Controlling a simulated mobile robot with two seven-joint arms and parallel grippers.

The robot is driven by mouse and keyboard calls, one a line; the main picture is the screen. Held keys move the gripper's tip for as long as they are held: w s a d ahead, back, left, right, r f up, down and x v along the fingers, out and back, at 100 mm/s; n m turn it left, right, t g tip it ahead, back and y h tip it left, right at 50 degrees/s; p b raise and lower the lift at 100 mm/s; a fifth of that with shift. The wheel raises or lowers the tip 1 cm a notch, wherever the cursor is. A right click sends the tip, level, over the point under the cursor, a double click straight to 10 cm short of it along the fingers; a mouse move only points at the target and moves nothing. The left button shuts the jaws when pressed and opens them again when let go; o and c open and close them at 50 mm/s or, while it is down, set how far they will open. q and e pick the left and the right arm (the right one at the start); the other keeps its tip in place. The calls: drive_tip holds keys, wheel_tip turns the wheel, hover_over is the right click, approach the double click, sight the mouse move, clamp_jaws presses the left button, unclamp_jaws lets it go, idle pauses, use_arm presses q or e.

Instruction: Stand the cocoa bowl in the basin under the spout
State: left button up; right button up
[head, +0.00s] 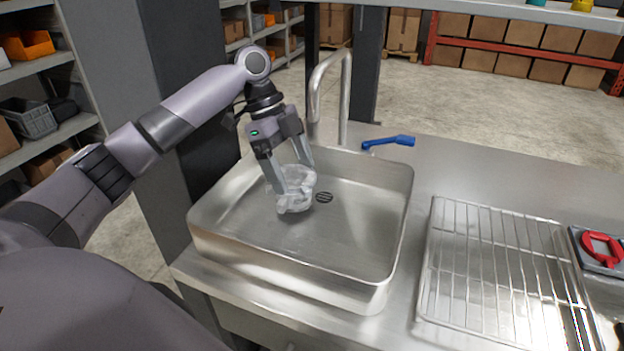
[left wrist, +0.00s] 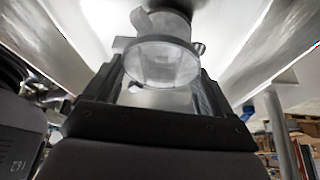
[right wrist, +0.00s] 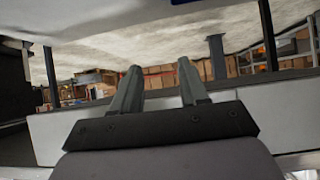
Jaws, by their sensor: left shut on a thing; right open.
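The cocoa bowl (head: 296,201) is a clear, translucent vessel. My left gripper (head: 292,180) points down into the steel basin (head: 362,262) and is shut on the bowl, just left of the drain (head: 324,197). Whether the bowl touches the basin floor is hard to tell. In the left wrist view the bowl (left wrist: 160,62) shows between the fingers, with its round rim and small side tabs. The spout (head: 346,95) is a bent steel pipe at the basin's back edge, behind the gripper. My right gripper (right wrist: 160,92) is open and empty in the right wrist view; the head view does not show it.
A blue lever (head: 389,141) sits behind the basin. A wire rack (head: 500,270) lies on the counter to the right, with a red-handled thing (head: 602,247) beyond it. A dark post (head: 190,80) stands behind my left arm. The counter behind the rack (head: 490,170) is clear.

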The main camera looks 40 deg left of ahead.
use_arm(q)
drive_tip(key=d, duration=0.5)
drive_tip(key=shift+p, duration=0.35)
drive_tip(key=shift+a+f, duration=0.1)
drive_tip(key=shift+f, duration=0.4)
drive_tip(key=shift+a+f, duration=0.1)
drive_tip(key=shift+f, duration=0.05)
drive_tip(key=o, duration=0.9)
drive_tip(key=shift+f, duration=0.1)
drive_tip(key=v, duration=1.2)
